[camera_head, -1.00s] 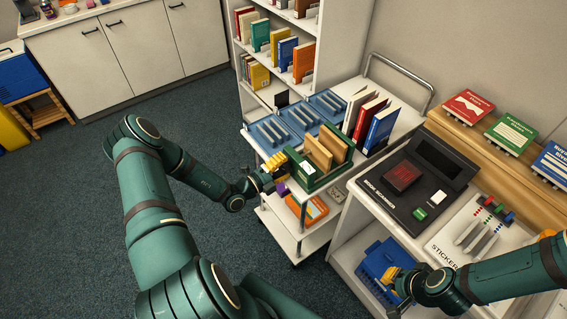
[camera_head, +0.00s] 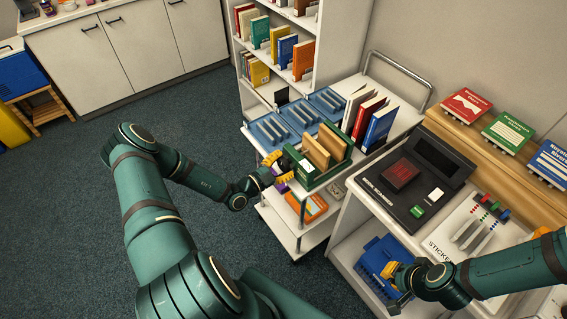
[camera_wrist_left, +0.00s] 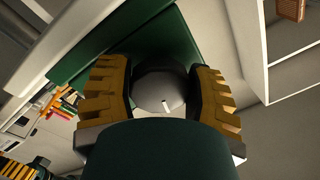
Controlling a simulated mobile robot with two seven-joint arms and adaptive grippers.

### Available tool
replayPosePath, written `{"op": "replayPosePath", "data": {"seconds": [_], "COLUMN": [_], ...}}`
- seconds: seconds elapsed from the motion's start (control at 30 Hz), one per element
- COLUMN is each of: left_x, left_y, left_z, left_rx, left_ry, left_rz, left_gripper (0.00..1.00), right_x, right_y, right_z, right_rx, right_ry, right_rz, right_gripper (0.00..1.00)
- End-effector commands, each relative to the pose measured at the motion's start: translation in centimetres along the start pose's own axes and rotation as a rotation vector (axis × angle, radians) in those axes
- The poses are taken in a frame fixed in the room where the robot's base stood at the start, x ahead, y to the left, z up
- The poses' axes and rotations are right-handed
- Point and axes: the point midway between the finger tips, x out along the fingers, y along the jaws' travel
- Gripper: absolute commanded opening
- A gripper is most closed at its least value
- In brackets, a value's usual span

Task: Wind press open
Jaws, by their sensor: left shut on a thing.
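The green press (camera_head: 311,184) stands at the front corner of the trolley top, with tan wooden boards (camera_head: 317,152) upright in it. My left gripper (camera_head: 280,170) is at the near left end of the press. In the left wrist view its yellow fingers (camera_wrist_left: 162,98) are closed around a round grey knob (camera_wrist_left: 158,84) with a small white mark. The green press side (camera_wrist_left: 165,45) lies just behind the knob. My right gripper (camera_head: 396,274) is low at the right, beside a blue crate (camera_head: 370,258); its fingertips are too small and partly hidden to judge.
Blue trays (camera_head: 270,132) and upright books (camera_head: 380,126) share the trolley top (camera_head: 408,122). A book scanner (camera_head: 425,180) and a sticker board (camera_head: 465,235) lie on the right-hand counter. An orange box (camera_head: 308,208) is on the shelf below. The floor at left is clear.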

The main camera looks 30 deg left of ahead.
Motion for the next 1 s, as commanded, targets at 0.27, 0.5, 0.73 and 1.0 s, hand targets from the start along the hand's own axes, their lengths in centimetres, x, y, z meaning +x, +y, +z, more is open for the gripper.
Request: {"op": "replayPosePath", "data": {"seconds": [0.27, 0.5, 0.73, 1.0], "left_x": [0.00, 0.00, 0.00, -0.01], "left_y": [-0.06, -0.05, -0.05, -0.01], "left_z": [0.01, 0.02, 0.02, 0.01], "left_rx": [-0.044, -0.046, -0.045, -0.045], "left_ry": [-0.003, -0.004, -0.004, -0.003], "left_rz": [-0.002, -0.001, -0.001, 0.000], "left_gripper": [0.19, 0.19, 0.88, 0.88], "right_x": [-0.09, -0.09, -0.09, -0.08], "right_y": [-0.02, -0.02, -0.02, -0.01], "right_z": [0.00, -0.01, -0.01, -0.01], "right_rx": [0.000, 0.000, 0.000, 0.000], "right_ry": [0.000, 0.000, 0.000, 0.000], "right_rz": [0.000, 0.000, 0.000, 0.000], "right_gripper": [0.00, 0.00, 0.00, 0.00]}}
